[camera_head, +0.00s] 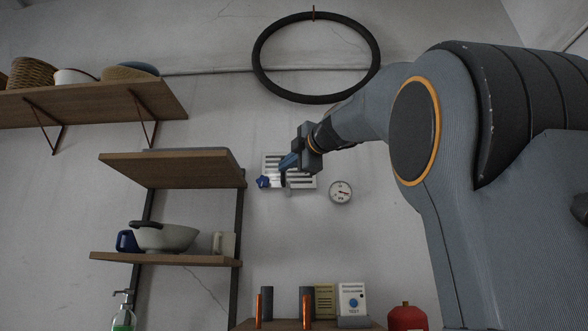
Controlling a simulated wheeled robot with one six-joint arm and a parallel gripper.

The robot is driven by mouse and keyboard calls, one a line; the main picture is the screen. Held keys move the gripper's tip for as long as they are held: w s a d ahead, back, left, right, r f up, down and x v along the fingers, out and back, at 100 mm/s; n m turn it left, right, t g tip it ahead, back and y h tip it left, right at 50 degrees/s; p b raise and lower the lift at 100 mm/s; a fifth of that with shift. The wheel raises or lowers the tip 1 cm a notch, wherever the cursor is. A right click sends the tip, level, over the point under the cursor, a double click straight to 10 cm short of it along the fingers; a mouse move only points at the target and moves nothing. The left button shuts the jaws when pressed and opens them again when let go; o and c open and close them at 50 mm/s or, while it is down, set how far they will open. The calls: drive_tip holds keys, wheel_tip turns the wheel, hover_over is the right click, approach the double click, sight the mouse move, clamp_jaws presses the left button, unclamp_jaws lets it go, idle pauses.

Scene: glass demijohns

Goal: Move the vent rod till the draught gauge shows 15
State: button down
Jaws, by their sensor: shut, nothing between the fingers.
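A white louvred vent (306,181) is on the wall at the middle of the view. A blue knob (263,182), which looks like the end of the vent rod, shows at the vent's lower left; the rod itself is mostly hidden or too small to make out. The round white draught gauge (340,192) is on the wall just right of the vent. Its needle and numbers are too small to read. My gripper (284,176) is shut and empty in front of the vent's left part, just right of the knob. I cannot tell whether it touches the knob or rod.
A wooden shelf unit (170,168) with a bowl (166,237) and a blue mug (127,241) stands left of the vent. A black hoop (258,62) hangs above. Below are boxes (352,299), dark cylinders and a red canister (407,316). The wall around the gauge is clear.

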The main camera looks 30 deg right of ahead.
drive_tip(key=shift+a, duration=0.15)
drive_tip(key=s+a+b, duration=0.2)
drive_tip(key=s+b, duration=0.5)
drive_tip(key=s, duration=0.6)
